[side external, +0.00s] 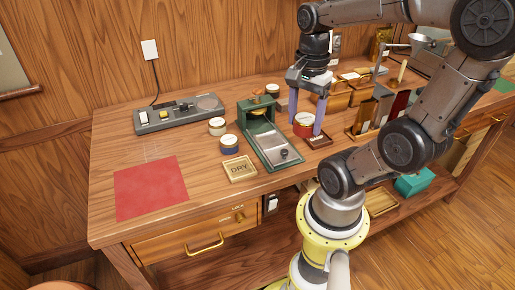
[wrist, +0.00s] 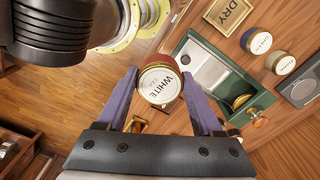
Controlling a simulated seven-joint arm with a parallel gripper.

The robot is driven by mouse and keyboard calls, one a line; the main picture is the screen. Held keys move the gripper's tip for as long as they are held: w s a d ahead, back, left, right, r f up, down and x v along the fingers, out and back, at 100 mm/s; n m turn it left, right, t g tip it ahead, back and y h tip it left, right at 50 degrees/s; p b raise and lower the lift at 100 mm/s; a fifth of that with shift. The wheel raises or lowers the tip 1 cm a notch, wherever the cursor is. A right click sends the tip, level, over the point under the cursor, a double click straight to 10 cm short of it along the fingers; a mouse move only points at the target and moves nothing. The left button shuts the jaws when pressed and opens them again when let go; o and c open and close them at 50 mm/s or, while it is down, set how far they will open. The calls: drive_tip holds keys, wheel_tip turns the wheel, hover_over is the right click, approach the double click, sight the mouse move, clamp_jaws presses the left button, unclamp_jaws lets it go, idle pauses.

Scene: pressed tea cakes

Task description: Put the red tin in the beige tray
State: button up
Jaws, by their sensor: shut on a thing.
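The red tin (side external: 303,130) has a pale lid and is between the fingers of my gripper (side external: 305,126), right of the green press. In the wrist view, the tin (wrist: 160,62) shows its red side and a lid reading "WHITE". My gripper (wrist: 159,78) is shut on it. I cannot tell whether the tin touches the table. The beige tray (side external: 229,173), marked "DRY", lies near the table's front edge, left of the press. Its edge also shows at the top of the wrist view (wrist: 211,13). It holds no tin.
The green press (side external: 243,113) stands between my gripper and the beige tray. A blue tin (side external: 229,147) and other tins stand behind the tray. A small dark brown tray (side external: 320,142) is close to my right finger. A red mat (side external: 150,187) lies at left.

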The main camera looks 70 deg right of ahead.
drive_tip(key=shift+a+f+m, duration=0.1)
drive_tip(key=shift+a+m, duration=0.2)
drive_tip(key=shift+n, duration=0.4)
drive_tip(key=a, duration=0.2)
drive_tip(key=w+a, duration=0.1)
drive_tip(key=a, duration=0.2)
drive_tip(key=shift+f, duration=0.15)
drive_tip(key=n, duration=0.1)
hover_over(239, 169)
drive_tip(key=f, duration=0.9)
drive_tip(key=shift+s+f, duration=0.15)
drive_tip(key=shift+s, duration=0.05)
drive_tip(key=shift+w+f, duration=0.15)
drive_tip(key=shift+f, duration=0.8)
drive_tip(key=shift+w+f, duration=0.1)
drive_tip(key=shift+f, duration=0.8)
drive_tip(key=shift+f, duration=0.15)
drive_tip(key=o, duration=1.4)
